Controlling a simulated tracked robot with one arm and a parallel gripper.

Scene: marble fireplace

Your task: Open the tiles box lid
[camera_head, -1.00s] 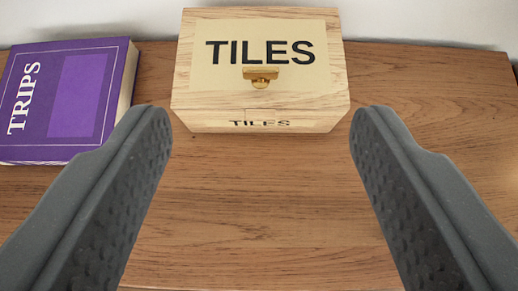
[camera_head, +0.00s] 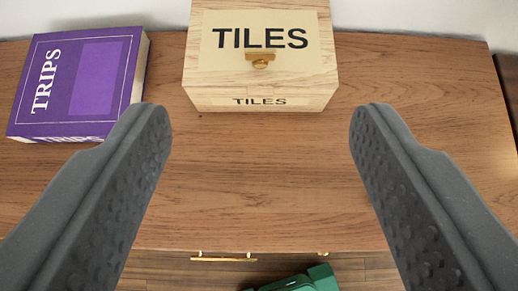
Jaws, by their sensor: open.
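The tiles box (camera_head: 262,88) is a pale wooden box with "TILES" on its lid (camera_head: 212,62) and on its front. It stands at the back of a wooden top, at the upper middle of the view, its far edge cut off by the frame. The lid is shut. A small brass knob (camera_head: 260,63) on a plate sits on the lid below the lettering. My gripper (camera_head: 260,125) is open and empty, its two dark grey fingers wide apart. The fingers show on the near side of the box, and nothing is between them but bare wood behind.
A purple book (camera_head: 78,85) marked "TRIPS" lies left of the box. The wooden top (camera_head: 420,120) is bare to the right and in front. Below its front edge are a brass handle (camera_head: 223,259) and a green object (camera_head: 300,282), partly cut off. A pale wall is behind.

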